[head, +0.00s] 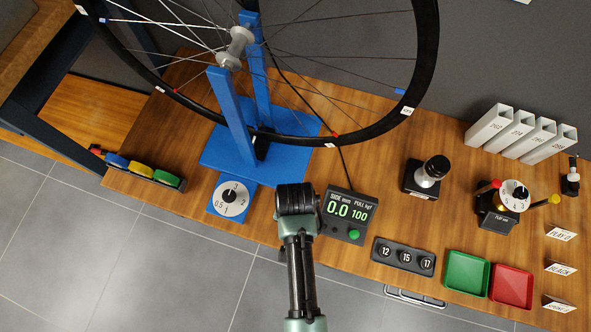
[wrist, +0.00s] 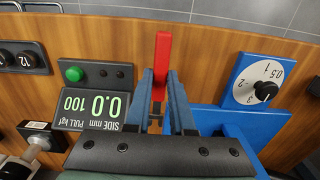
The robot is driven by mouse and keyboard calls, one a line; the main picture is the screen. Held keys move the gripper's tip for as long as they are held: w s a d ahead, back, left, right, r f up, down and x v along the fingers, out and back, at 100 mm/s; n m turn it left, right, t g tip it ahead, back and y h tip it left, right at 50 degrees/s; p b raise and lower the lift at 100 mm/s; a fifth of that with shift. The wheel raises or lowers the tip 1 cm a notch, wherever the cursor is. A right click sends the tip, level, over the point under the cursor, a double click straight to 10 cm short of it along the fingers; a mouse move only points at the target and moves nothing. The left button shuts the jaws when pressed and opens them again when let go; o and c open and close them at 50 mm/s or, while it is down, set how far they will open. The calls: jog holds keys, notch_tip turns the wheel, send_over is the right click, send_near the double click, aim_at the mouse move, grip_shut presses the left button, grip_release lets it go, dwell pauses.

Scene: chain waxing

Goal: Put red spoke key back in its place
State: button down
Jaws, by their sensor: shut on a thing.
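The red spoke key (wrist: 163,55) is upright in the wrist view, between the two blue-grey fingers of my gripper (wrist: 161,88). The fingers are shut on it, and its upper part sticks out past their tips. In the head view my gripper (head: 297,200) is over the table between the blue stand's dial and the display box; the arm hides the fingers and the key there. A dark rack (head: 145,178) at the table's left end holds blue (head: 117,161), yellow (head: 140,169) and green (head: 168,180) pieces. A small red-orange patch (head: 96,150) shows at its far left end.
The blue truing stand (head: 225,150) with the wheel (head: 433,50) stands between my gripper and the rack. Its dial (head: 231,199) is just left of my gripper. The display box (head: 348,214) is close on the right. Green (head: 466,272) and red (head: 511,286) trays lie farther right.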

jog(key=shift+f+b, duration=2.95)
jog(key=shift+b, duration=0.05)
jog(key=c, duration=0.7)
grip_release()
jog(key=shift+r, duration=0.1)
